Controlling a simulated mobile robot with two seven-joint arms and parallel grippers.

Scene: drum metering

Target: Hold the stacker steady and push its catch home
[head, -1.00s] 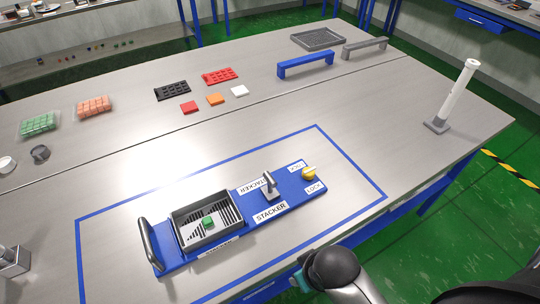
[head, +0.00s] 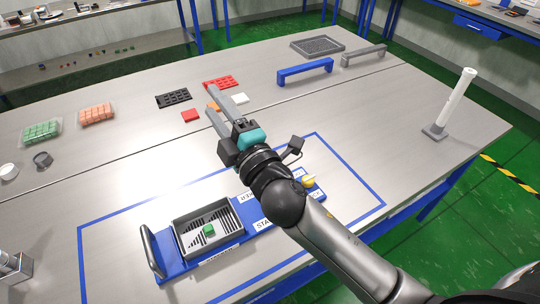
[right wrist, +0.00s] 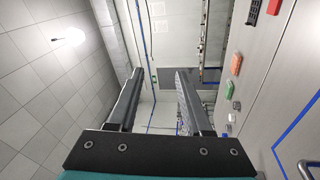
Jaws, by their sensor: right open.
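The stacker is a blue base (head: 172,269) inside a blue taped outline, with a grey tray (head: 181,226) holding a green block (head: 209,230). A dark grey handle (head: 152,251) stands at its left end. A yellow knob (head: 308,181), probably the catch, is at its right end, partly hidden by my arm. The grey lever seen earlier mid-base is now hidden behind my arm. My right gripper (head: 212,101) is open and empty, above the table beyond the stacker. Its spread fingers also show in the right wrist view (right wrist: 159,75). My left gripper is not in view.
Red, orange and white pieces and a black grid (head: 174,98) lie behind my right gripper. A blue bridge-shaped handle (head: 305,69), a grey one (head: 363,53) and a white post (head: 455,102) stand farther right. A metallic block (head: 14,266) is at the left edge.

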